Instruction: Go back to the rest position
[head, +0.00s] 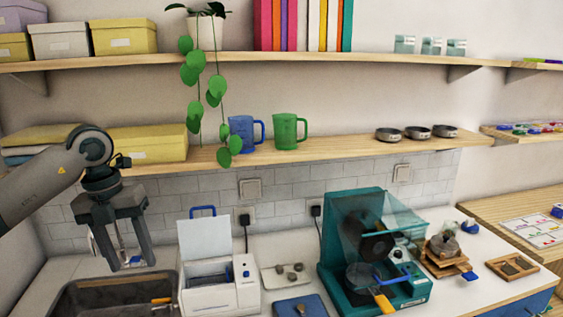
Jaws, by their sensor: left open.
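My left gripper (130,266) hangs in the left part of the head view with its fingers pointing down. Its two fingers are apart, with nothing seen between them. It is in front of the tiled wall, over the area by the sink (75,298). My left arm comes in from the left edge. My right gripper does not show.
A white machine (219,290) with a raised lid stands right of my left gripper. A teal machine (340,290) with a clear cover stands further right.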

